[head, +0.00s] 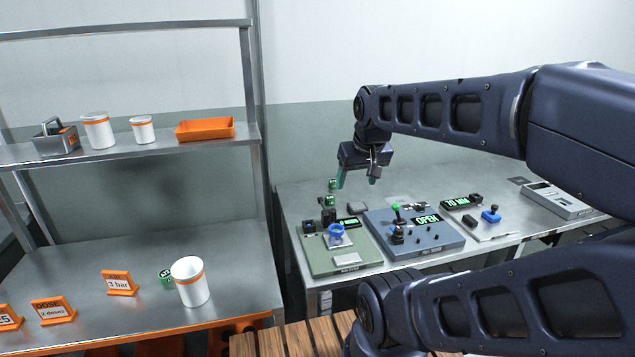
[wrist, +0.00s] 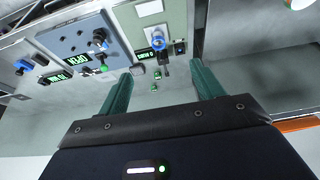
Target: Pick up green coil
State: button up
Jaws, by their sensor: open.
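A small green round thing with pale and dark marks (head: 166,277), which looks like the green coil, lies on the lower metal shelf at the left in the head view. A white tub partly hides it. My gripper (head: 357,183) is open with nothing between its teal fingers, above the back left part of the right-hand bench and well away from that green thing. The two fingers are also apart in the wrist view (wrist: 160,70). Small green-topped pieces (head: 332,185) stand on the bench below and left of the gripper; I cannot tell what they are.
The white tub with orange bands (head: 194,287) stands beside an orange "3 bar" sign (head: 120,283). An upper shelf holds more tubs and an orange tray (head: 205,129). A metal post (head: 258,110) separates shelves and bench. The bench carries a blue-grey control panel (head: 440,240).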

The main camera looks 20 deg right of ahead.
jog(key=shift+w, duration=0.1)
jog(key=m+g+h, duration=0.2)
jog(key=m+h, duration=0.2)
jog(key=m, duration=0.8)
send_over(330, 198)
jog(key=s+a, duration=0.1)
jog(key=a, duration=0.2)
jog(key=f, duration=2.7)
jog(key=shift+s+d+f, duration=0.2)
jog(key=shift+f, duration=0.15)
jog(key=shift+x, duration=2.65)
jog(key=shift+w+d+r, duration=0.1)
jog(key=shift+d, duration=0.05)
jog(key=c, duration=1.1)
